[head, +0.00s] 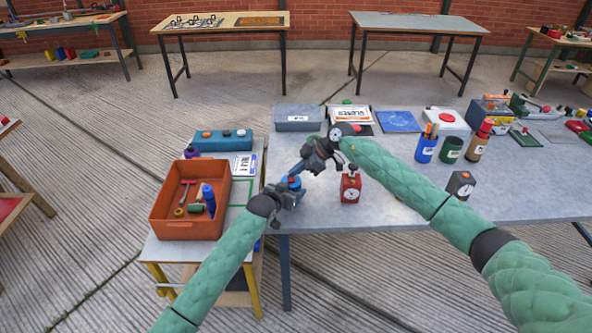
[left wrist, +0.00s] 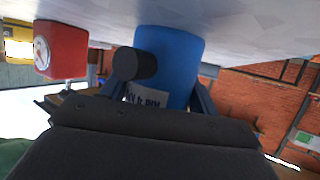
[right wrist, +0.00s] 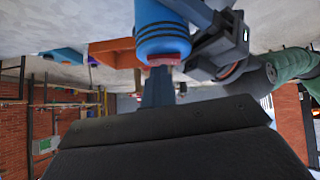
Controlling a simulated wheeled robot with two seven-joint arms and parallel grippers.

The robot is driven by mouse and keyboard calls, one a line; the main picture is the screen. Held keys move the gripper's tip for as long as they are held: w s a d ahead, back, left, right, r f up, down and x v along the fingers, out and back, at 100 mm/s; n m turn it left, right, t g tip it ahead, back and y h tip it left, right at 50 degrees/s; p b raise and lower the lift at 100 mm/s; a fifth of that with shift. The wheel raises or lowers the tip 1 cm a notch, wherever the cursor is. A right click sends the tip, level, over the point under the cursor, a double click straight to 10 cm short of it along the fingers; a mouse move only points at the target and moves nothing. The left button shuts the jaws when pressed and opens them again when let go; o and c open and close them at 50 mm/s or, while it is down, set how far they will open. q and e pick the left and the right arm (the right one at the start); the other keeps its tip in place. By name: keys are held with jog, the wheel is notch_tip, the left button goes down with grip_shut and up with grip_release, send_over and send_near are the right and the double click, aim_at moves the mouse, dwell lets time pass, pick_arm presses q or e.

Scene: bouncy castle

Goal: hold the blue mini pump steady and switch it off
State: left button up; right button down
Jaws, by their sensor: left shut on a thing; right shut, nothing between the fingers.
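The blue mini pump (head: 293,184) stands at the left end of the grey table in the head view, partly hidden by my grippers. My left gripper (head: 284,192) is shut around its body; in the left wrist view the blue body (left wrist: 170,58) sits between the two fingers, with a dark round stub and a white printed label. My right gripper (head: 299,169) is shut and empty above the pump. In the right wrist view its closed fingertips (right wrist: 160,75) are at the pump's red button (right wrist: 163,59). I cannot tell whether they touch or press it.
A red timer (head: 350,187) stands just right of the grippers. A grey box (head: 298,124) lies behind. An orange tray (head: 174,229) with tools is on the lower side table to the left. The table's front edge is close; its middle right is mostly clear.

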aim_at(298, 182)
jog(key=shift+s, duration=0.6)
jog(key=shift+r, duration=0.15)
jog(key=shift+r, duration=0.3)
jog(key=r, duration=0.3)
jog(key=shift+s+d+r, duration=0.2)
jog(key=shift+d+r, duration=0.1)
jog(key=shift+r, duration=0.1)
jog(key=v, duration=0.9)
jog(key=shift+s, duration=0.2)
jog(key=shift+w+d, duration=0.1)
